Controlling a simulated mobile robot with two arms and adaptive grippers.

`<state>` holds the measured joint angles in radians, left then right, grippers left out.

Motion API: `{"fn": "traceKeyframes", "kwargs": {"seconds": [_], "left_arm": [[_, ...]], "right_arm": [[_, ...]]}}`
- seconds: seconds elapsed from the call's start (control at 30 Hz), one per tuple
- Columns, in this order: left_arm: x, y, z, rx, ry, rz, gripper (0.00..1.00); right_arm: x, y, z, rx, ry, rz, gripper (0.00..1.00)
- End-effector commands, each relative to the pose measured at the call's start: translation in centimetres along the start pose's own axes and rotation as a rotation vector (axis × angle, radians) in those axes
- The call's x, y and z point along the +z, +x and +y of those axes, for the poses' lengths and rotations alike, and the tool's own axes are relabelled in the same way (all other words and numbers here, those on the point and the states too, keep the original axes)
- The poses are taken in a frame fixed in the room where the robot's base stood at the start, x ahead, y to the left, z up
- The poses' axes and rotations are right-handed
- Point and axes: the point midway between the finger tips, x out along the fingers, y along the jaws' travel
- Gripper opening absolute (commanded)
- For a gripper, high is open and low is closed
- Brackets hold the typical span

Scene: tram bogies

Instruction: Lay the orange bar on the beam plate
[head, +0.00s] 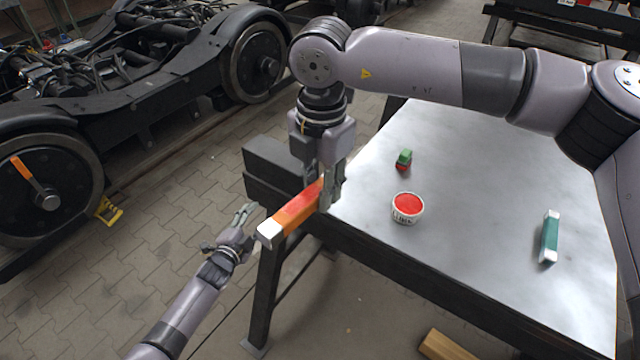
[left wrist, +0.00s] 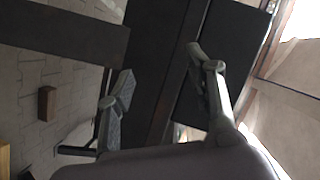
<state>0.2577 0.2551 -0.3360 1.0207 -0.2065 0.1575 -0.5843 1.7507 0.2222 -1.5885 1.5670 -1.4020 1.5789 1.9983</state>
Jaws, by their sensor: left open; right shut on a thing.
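The orange bar (head: 291,214), with a red middle and a white end, is held in the air by my right gripper (head: 327,192), just off the left edge of the table. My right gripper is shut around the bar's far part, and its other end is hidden. My left gripper (head: 229,228) is open and empty, left of the bar's white end and apart from it. Its spread fingers also show in the left wrist view (left wrist: 160,78). A dark beam (head: 272,163) sits at the table's left side; I cannot tell whether it is the beam plate.
The metal table (head: 470,180) holds a red-topped tub (head: 407,207), a small green and red block (head: 404,159) and a green bar with white ends (head: 549,237). Its middle is largely clear. A bogie with wheels (head: 253,62) stands at the left. A wooden block (head: 445,346) lies below the table.

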Motion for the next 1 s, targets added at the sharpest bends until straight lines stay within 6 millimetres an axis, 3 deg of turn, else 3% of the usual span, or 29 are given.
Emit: {"fn": "traceKeyframes", "kwargs": {"seconds": [0.03,0.1,0.27,0.47,0.77,1.0], "left_arm": [[1.2,-1.0,2.7,0.041,-0.047,-0.037,0.49],[2.8,-2.3,5.9,0.091,-0.112,-0.088,0.49],[5.8,-6.1,13.1,0.196,-0.256,-0.209,0.49],[8.9,-12.2,21.8,0.318,-0.424,-0.372,0.49],[11.5,-23.5,33.4,0.475,-0.650,-0.635,0.49],[12.0,-34.1,41.1,0.578,-0.808,-0.862,0.49]], "right_arm": [[0.0,0.0,0.0,0.001,0.000,0.000,0.00],[0.0,0.0,0.0,0.001,0.000,0.000,0.00],[0.0,0.0,0.0,0.001,0.000,0.000,0.00],[0.0,0.0,0.0,0.001,0.000,0.000,0.00],[0.0,0.0,0.0,0.001,0.000,0.000,0.00],[0.0,0.0,0.0,0.001,0.000,0.000,0.00]]}}
